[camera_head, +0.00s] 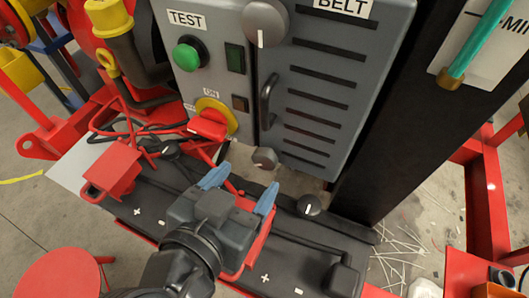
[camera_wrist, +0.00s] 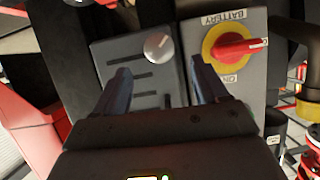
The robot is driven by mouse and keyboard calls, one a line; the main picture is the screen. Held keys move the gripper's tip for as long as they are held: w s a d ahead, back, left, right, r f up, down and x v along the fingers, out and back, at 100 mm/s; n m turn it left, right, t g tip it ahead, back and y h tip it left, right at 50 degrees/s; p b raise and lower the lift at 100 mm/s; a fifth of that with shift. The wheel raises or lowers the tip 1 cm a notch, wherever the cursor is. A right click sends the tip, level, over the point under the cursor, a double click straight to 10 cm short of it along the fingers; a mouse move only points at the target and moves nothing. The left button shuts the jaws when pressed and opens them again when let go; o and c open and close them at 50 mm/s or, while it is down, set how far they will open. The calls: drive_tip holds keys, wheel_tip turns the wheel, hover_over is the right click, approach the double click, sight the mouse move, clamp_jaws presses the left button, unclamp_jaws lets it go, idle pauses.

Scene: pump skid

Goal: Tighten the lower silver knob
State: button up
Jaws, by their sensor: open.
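The lower silver knob (camera_head: 265,157) sits at the bottom of the grey vented panel, below a black handle. In the wrist view what looks like the same knob (camera_wrist: 158,46) appears upside down, ahead of and between my fingers. The upper silver knob (camera_head: 265,22) is at the top of that panel, with a white pointer line. My gripper (camera_head: 240,187) is open and empty, its blue fingers spread below and in front of the lower knob. In the wrist view my gripper (camera_wrist: 160,68) shows a gap to the knob, with no contact visible.
A red rotary switch (camera_head: 208,125) on a yellow disc and a green button (camera_head: 187,57) are left of the panel. A black knob (camera_head: 309,204) is below right. Batteries (camera_head: 150,205) and cables lie below. A dark post (camera_head: 400,120) stands at right.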

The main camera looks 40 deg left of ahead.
sight(260, 161)
drive_tip(key=x, duration=0.7)
drive_tip(key=shift+s, duration=0.1)
drive_tip(key=shift+c, duration=0.2)
drive_tip(key=c, duration=1)
drive_tip(key=shift+p, duration=0.3)
drive_tip(key=shift+a+r+n+h+p, duration=0.1)
drive_tip(key=shift+a+n+h+p, duration=0.05)
drive_tip(key=shift+n+h+p, duration=0.9)
drive_tip(key=shift+a+n+t+h+p, duration=0.15)
drive_tip(key=shift+n+t+h+p, duration=0.5)
drive_tip(key=shift+n, duration=0.9)
